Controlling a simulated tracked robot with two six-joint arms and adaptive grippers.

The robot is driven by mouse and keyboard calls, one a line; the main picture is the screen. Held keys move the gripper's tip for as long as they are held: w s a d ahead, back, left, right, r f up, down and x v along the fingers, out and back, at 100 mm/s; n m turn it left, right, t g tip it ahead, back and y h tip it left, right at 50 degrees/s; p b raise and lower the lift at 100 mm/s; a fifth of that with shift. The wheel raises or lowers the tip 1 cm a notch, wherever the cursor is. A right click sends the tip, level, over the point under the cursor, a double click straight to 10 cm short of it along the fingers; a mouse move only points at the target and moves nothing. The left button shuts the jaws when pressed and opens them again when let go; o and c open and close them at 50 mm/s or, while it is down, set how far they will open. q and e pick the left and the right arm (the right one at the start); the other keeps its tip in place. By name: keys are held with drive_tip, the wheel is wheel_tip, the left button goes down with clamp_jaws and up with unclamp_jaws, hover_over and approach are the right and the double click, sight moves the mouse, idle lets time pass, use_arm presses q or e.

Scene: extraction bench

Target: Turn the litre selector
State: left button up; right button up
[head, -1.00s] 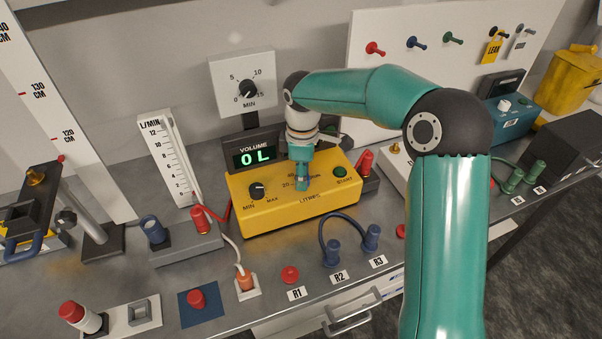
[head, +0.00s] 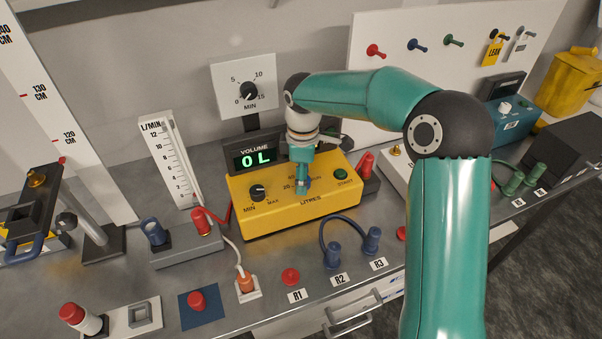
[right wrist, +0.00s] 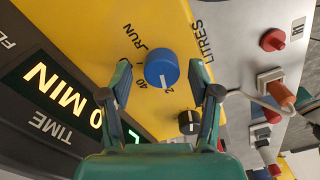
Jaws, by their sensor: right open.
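The litre selector is a round blue knob on the yellow pump box (head: 262,219). It shows clearly in the right wrist view (right wrist: 161,69), between the printed 40, RUN and LITRES. In the head view my gripper covers most of it. My right gripper (head: 301,187) is over the knob, pointing down at the box. In the right wrist view its open fingers (right wrist: 160,78) stand on either side of the knob, with gaps, so it is not gripped. The volume display (head: 254,159) reads 0 L. My left gripper is not in view.
A black MIN/MAX knob (head: 258,193) and a green START button (head: 341,174) are on the same box. A red-tipped lever (head: 365,163) stands close to its right. A timer dial (head: 248,91) is behind. Cables and posts stand in front.

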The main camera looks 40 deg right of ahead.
drive_tip(key=shift+r, duration=0.15)
wheel_tip(320, 180, up, 12)
idle(0.4)
drive_tip(key=shift+f, duration=0.2)
